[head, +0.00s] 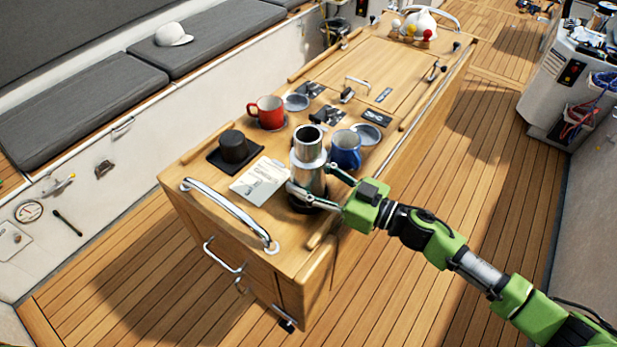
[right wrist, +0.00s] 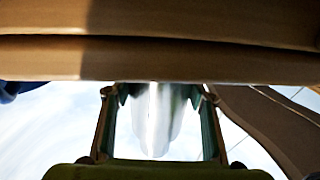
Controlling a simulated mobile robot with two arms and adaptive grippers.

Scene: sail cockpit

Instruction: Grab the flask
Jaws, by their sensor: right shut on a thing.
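The silver flask (head: 309,164) stands upright near the front right edge of the wooden cockpit table (head: 195,178), its top open. A dark round base or coaster shows below it; I cannot tell whether the flask touches it. My right gripper (head: 310,178) reaches in from the right and is shut on the flask, one finger on each side of its body. In the right wrist view the shiny flask (right wrist: 155,120) shows between the two fingers (right wrist: 160,128). My left gripper is not in view.
A blue mug (head: 346,150) stands close behind the flask, to its right. A red mug (head: 269,113), a black cup (head: 233,147) and a booklet (head: 260,178) lie to the left. A steel handrail (head: 228,212) rises along the near edge. The wooden deck (head: 470,200) to the right is clear.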

